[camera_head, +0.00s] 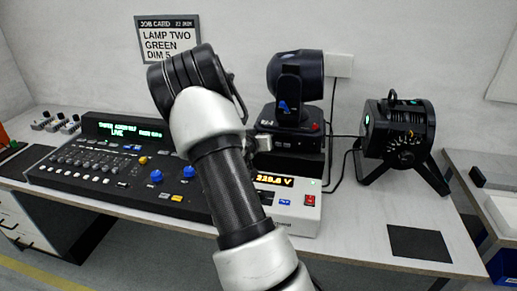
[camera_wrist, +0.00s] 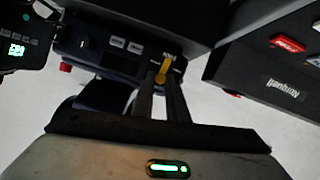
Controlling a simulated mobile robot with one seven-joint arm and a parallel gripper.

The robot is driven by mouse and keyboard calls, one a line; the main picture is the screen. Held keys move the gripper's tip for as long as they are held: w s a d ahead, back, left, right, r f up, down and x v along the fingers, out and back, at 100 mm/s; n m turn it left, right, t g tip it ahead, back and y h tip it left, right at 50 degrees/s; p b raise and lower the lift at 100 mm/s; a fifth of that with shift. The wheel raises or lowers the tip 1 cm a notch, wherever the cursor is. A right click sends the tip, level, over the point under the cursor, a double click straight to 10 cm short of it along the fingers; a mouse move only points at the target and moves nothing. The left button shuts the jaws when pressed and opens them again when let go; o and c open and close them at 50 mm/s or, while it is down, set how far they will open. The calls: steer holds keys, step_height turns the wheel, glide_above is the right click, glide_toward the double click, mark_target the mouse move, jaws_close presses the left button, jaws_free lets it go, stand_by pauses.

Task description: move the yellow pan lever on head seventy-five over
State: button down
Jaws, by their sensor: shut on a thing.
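A dark moving-head lamp (camera_head: 295,75) stands on its base (camera_head: 283,137) at the back, right of my arm. In the wrist view the dark base (camera_wrist: 98,50) has a yellow lever (camera_wrist: 163,70) on its face, under a small white label. My gripper (camera_wrist: 162,84) has its two dark fingers on either side of the lever and is shut on it. In the head view, my arm hides most of the gripper, and the lever is not visible there. I cannot read a head number.
A lighting console (camera_head: 95,165) fills the bench on the left. A white-topped box with an orange readout (camera_head: 290,198) is close in front of the lamp. A black par lamp (camera_head: 398,130) stands at the right. A black mat (camera_head: 420,243) lies at the bench's front right. A job card (camera_head: 167,38) hangs on the wall.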

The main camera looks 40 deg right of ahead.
steer(key=m+b, duration=0.1)
steer(key=b, duration=0.4)
steer(key=s+d+m+t+y+b, duration=0.1)
steer(key=m+b, duration=0.1)
steer(key=b, duration=0.2)
steer(key=shift+s+d+f+t+b, duration=0.1)
steer(key=shift+s+f+t+b, duration=0.1)
steer(key=shift+f+t+b, duration=0.15)
steer(key=shift+r+y, duration=0.1)
steer(key=shift+y, duration=0.2)
steer(key=c, duration=1.7)
jaws_free()
steer(key=shift+c, duration=0.2)
steer(key=shift+r, duration=0.1)
